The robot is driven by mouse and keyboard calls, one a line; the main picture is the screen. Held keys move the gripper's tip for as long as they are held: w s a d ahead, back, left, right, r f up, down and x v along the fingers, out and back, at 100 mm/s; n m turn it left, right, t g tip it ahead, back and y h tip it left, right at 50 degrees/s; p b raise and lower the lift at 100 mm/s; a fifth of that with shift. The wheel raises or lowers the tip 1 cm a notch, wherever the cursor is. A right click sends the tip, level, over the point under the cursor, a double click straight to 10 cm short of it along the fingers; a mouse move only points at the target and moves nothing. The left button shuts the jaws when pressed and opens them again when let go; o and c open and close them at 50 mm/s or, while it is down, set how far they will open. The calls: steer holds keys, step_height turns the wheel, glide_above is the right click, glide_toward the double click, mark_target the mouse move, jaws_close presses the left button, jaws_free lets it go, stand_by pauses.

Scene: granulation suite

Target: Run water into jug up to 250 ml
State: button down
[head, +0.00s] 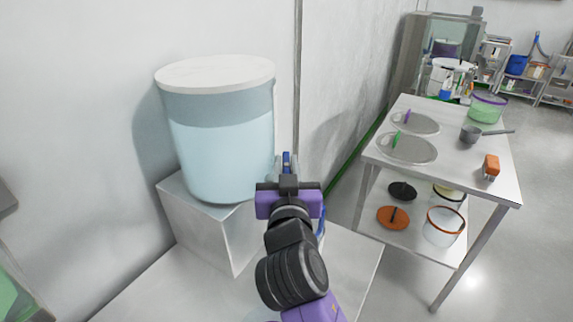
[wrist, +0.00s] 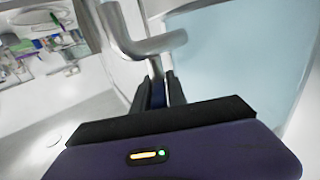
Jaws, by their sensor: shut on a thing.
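A large clear water tank (head: 222,150) with a white lid stands on a white block, filled to well above half. It also shows in the wrist view (wrist: 235,50). A metal tap (wrist: 140,38) is beside the tank in the wrist view. My gripper (head: 287,168) is at the tank's right side, its fingers closed around a narrow blue lever (head: 287,157) at the tap. A blue curved part (head: 322,222), perhaps the jug's handle, shows just right of my wrist. The jug's body and any water level in it are hidden behind my arm.
The white block (head: 205,232) stands on a white bench (head: 150,290) against the wall. To the right, a steel table (head: 455,180) holds sieve discs, a green-tinted tub (head: 487,107), a small pan (head: 470,134) and an orange brush (head: 491,166). Open floor lies right of it.

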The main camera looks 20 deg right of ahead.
steer(key=c, duration=1.4)
jaws_free()
steer(key=shift+s, duration=0.1)
steer(key=b+v, duration=0.1)
steer(key=v, duration=0.6)
steer(key=shift+s+a, duration=0.15)
steer(key=shift+s, duration=0.15)
